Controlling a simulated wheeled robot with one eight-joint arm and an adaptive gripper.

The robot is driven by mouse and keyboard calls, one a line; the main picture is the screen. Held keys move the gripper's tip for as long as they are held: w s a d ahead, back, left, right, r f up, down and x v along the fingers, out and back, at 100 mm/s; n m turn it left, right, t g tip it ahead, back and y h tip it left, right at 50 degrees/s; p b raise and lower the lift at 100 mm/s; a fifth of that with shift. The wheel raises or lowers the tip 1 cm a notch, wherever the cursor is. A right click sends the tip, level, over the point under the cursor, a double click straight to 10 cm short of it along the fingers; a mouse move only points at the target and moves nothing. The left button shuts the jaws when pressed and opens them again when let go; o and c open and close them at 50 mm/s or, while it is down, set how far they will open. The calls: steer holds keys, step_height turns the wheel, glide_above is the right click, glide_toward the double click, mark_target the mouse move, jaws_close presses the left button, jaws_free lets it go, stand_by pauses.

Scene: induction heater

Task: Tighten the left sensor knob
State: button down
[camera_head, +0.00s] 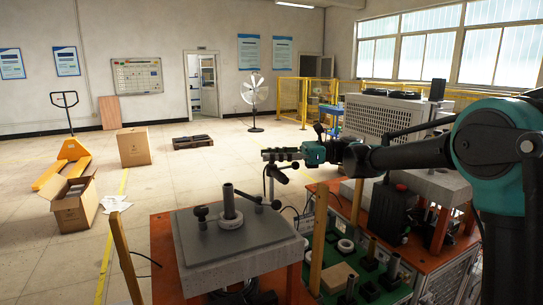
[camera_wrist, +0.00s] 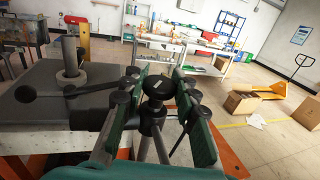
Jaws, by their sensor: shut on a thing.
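My gripper (camera_head: 283,155) is at the end of my arm, which reaches in from the right in the head view. In the wrist view its two green-padded fingers (camera_wrist: 158,100) stand on either side of a round black knob (camera_wrist: 158,86), and the gripper is shut on it. The knob sits on top of a metal post (camera_wrist: 151,123) with thin legs below. In the head view a slim stand (camera_head: 271,186) shows under my gripper, beside the plate's back right corner. The knob's underside and exact finger contact are partly hidden.
A grey plate (camera_head: 255,258) on an orange table bears an upright cylinder in a ring (camera_head: 229,208) and black-ended handles (camera_head: 201,213). In the wrist view a black ball handle (camera_wrist: 25,94) lies left of my fingers. A green board (camera_head: 330,285) with parts is at right.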

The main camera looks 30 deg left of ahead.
steer(key=shift+m+t, duration=0.3)
steer(key=shift+t, duration=0.1)
steer(key=m+t+y, duration=0.1)
steer(key=m+t, duration=0.1)
steer(key=t, duration=0.1)
steer(key=m+t+y, duration=0.2)
steer(key=t, duration=0.1)
steer(key=shift+s, duration=0.1)
steer(key=shift+m+t, duration=1.05)
steer(key=shift+t, duration=0.55)
steer(key=shift+m+t, duration=1.05)
steer(key=shift+t, duration=0.85)
steer(key=c, duration=1.2)
jaws_free()
steer(key=shift+o, duration=0.2)
steer(key=s+d, duration=0.1)
steer(key=d, duration=1.1)
steer(key=shift+s, duration=0.35)
